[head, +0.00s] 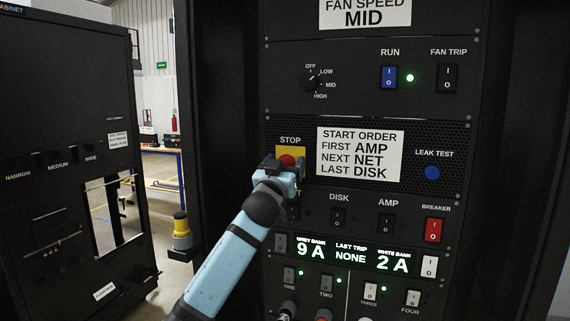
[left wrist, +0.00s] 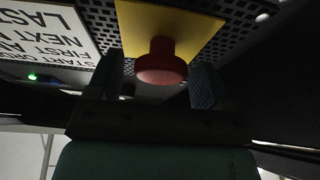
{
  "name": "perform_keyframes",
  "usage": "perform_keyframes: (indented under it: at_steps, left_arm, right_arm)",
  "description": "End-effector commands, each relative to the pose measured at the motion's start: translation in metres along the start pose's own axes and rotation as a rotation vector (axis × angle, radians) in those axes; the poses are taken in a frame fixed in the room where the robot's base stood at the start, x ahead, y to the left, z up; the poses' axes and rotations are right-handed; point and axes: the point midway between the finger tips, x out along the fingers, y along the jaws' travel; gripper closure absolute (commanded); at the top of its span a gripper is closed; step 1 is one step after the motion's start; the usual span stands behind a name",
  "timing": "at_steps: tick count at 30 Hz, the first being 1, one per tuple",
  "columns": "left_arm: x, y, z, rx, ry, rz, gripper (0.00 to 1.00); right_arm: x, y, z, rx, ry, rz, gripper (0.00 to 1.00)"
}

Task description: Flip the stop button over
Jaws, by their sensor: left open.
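The stop button (head: 287,160) is a red mushroom knob on a yellow plate (head: 291,151) under the STOP label, on the rack's perforated panel. In the head view my left gripper (head: 281,168) is right at it and hides its lower part. In the left wrist view the red button (left wrist: 161,64) stands out from its yellow plate (left wrist: 195,27). My left gripper (left wrist: 155,82) is open, with one finger on each side of the button. Gaps show between the button and both fingers. My right gripper is not in view.
The START ORDER sign (head: 361,154) is just right of the button. The blue leak test button (head: 432,173) is farther right. Several switches, including the red breaker (head: 433,230), lie below. A dark cabinet (head: 65,150) stands at the left.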

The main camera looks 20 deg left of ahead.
Motion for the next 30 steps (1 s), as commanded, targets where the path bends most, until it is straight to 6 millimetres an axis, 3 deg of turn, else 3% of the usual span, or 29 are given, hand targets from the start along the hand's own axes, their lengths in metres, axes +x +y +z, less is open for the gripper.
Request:
perform_keyframes:
  at_steps: [3,12,27,28,30]
  left_arm:
    - [0.000,0.000,0.000,0.000,0.000,0.000,0.27]
    - [0.000,0.000,0.000,-0.001,0.000,0.000,0.93]
    - [-0.014,0.001,-0.005,-0.002,-0.001,0.001,0.93]
    - [-0.014,0.001,-0.004,-0.002,-0.001,0.001,0.46]
    - [-0.014,0.001,-0.005,-0.001,-0.001,0.001,0.30]
  right_arm:
    - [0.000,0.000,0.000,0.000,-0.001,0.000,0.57]
    - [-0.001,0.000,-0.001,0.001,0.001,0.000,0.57]
    - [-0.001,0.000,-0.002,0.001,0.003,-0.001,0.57]
    - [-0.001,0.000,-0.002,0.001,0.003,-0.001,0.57]
    - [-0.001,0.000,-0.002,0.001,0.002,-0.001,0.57]
